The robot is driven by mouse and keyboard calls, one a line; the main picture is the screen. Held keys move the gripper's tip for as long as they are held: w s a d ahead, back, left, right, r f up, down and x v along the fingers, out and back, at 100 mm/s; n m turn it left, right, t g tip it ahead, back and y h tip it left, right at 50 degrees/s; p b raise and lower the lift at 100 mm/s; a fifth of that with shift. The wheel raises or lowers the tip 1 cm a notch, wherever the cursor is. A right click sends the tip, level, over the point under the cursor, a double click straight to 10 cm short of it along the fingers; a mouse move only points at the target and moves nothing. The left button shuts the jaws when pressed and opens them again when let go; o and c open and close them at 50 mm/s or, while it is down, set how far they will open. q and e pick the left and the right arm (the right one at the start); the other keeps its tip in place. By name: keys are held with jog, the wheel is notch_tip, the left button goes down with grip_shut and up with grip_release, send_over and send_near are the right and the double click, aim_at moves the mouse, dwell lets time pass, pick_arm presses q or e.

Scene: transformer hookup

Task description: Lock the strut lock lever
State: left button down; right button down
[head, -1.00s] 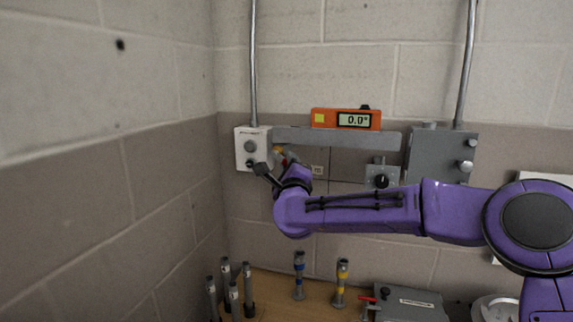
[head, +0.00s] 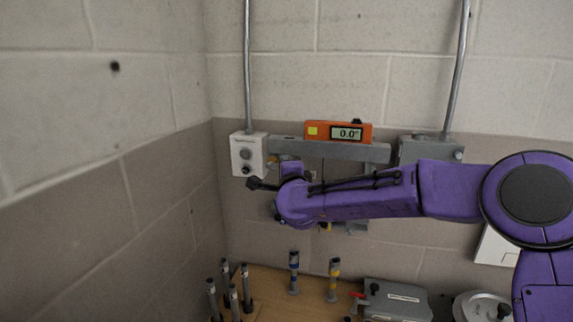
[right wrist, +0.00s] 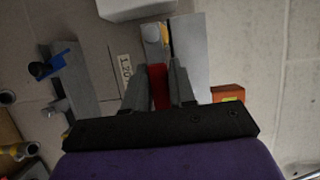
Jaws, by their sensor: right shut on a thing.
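The grey strut (head: 375,152) is fixed along the wall and carries an orange digital level (head: 322,131) reading 0.0°. In the right wrist view, a red lever (right wrist: 159,88) stands between the fingers of my right gripper (right wrist: 160,76), beside the grey strut (right wrist: 190,58). The gripper is shut on the lever. In the head view, my purple right wrist covers the gripper's fingers and the lever, near the strut's left end. The lever's far end and its pivot are partly hidden. My left gripper is not in view.
A white box (head: 241,165) with round knobs sits left of the strut, close to my right wrist. A grey box (head: 415,149) is at the strut's right end.

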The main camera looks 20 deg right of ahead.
dwell(0.3)
jog(key=c, duration=1)
grip_release()
jog(key=shift+a, duration=0.1)
jog(key=b+v, duration=0.5)
jog(key=v, duration=0.5)
jog(key=shift+s, duration=0.25)
